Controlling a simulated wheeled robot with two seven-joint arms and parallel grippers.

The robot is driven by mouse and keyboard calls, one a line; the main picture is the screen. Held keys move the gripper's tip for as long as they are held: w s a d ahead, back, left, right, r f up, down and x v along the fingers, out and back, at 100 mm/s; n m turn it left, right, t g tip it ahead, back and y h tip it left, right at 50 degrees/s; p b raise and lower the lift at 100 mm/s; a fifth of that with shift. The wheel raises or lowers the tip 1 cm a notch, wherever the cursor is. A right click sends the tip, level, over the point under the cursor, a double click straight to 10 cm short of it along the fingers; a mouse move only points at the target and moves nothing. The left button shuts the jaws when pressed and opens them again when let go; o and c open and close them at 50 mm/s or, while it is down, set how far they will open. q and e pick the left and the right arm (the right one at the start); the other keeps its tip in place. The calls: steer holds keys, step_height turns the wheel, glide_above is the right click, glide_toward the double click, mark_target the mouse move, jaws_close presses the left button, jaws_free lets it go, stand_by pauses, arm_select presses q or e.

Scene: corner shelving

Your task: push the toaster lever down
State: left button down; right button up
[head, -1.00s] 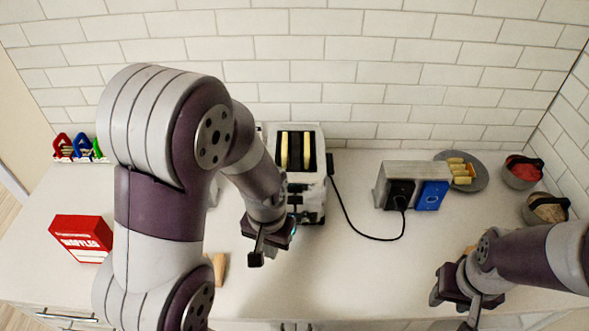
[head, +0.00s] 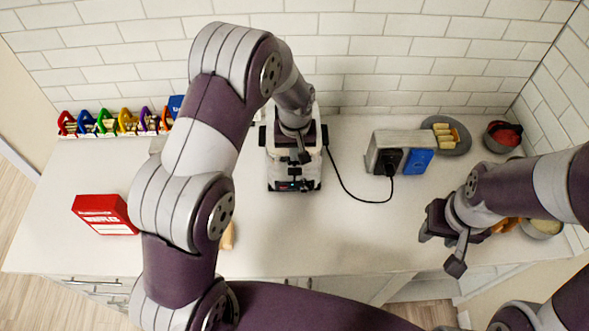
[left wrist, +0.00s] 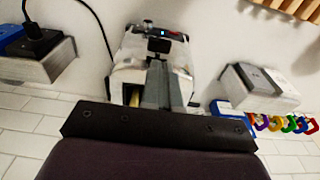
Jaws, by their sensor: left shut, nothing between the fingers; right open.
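The white-and-black toaster (head: 308,173) stands on the counter near the back wall; it also shows in the left wrist view (left wrist: 127,52). My left gripper (head: 303,158) is shut and empty, over the toaster's top and reaching towards its front. Its fingers (left wrist: 157,72) cross the toaster in the left wrist view. My left arm hides most of the toaster's top; a bit of yellow bread shows beside the fingers. I cannot clearly make out the lever among the dark front parts. My right gripper (head: 442,242) is open and empty at the right, away from the toaster.
A black cord runs from the toaster to a grey outlet box (head: 385,146) on its right. Further right are a grey plate (head: 463,147) of food and bowls (head: 503,135). A red box (head: 103,214) and coloured clips (head: 105,122) are at the left.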

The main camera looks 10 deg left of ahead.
mark_target(295, 173)
arm_select(q)
steer(key=shift+w+a+f+b, duration=0.1)
steer(key=shift+w+f+b, duration=0.05)
steer(key=shift+f+b, duration=1.3)
steer(key=shift+w+f+b, duration=0.15)
steer(key=shift+f+b, duration=0.7)
steer(key=shift+f, duration=1.1)
step_height(295, 173, down, 6)
steer(key=b, duration=0.4)
steer(key=shift+f+b, duration=0.15)
steer(key=shift+b, duration=0.2)
steer(key=shift+r, duration=0.2)
steer(key=s, duration=0.1)
steer(key=s+p, duration=0.1)
steer(key=s+d+r, duration=0.1)
